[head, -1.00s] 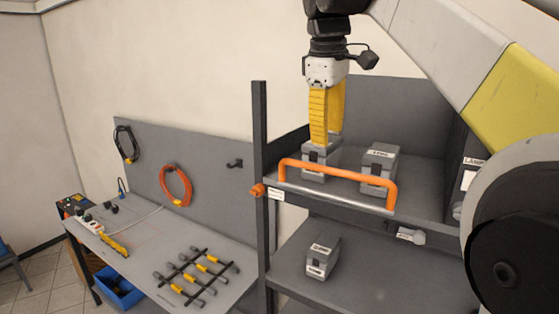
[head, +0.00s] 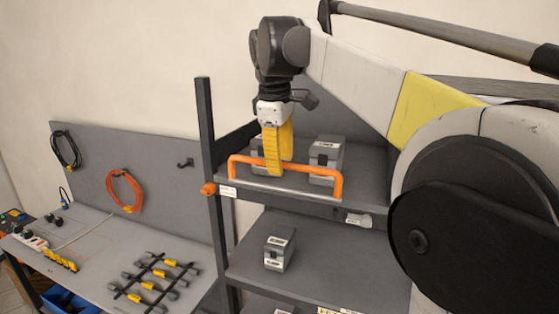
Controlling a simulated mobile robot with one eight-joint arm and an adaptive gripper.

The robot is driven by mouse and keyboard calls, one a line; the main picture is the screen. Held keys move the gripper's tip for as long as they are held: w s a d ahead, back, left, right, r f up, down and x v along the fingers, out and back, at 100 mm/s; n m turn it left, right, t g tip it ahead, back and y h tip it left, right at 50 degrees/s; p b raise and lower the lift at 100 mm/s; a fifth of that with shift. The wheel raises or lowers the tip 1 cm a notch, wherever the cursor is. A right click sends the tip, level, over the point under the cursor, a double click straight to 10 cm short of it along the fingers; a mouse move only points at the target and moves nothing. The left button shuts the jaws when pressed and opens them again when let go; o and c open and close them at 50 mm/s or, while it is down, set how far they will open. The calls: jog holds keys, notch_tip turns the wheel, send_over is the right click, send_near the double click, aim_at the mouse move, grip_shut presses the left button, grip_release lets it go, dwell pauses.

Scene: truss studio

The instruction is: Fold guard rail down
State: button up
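The orange guard rail (head: 312,171) stands upright along the front edge of the upper shelf (head: 285,187). An orange knob (head: 208,189) sits at its left end by the dark post. My gripper (head: 278,170) points down at the left-middle part of the rail, its yellow fingers overlapping the top bar. The fingers look close together, one partly behind the other. I cannot tell whether they touch the bar or have it between them. The fingers hide part of the bar and of a grey box behind it.
A grey box (head: 326,152) stands behind the rail on the upper shelf. Another box (head: 279,250) stands on the shelf below. A workbench (head: 85,240) with tools is at the left. My arm covers the right side.

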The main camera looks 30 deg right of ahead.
grip_shut()
jog(key=shift+s+a+f, duration=0.1)
jog(key=shift+s+a, duration=0.05)
dwell(0.4)
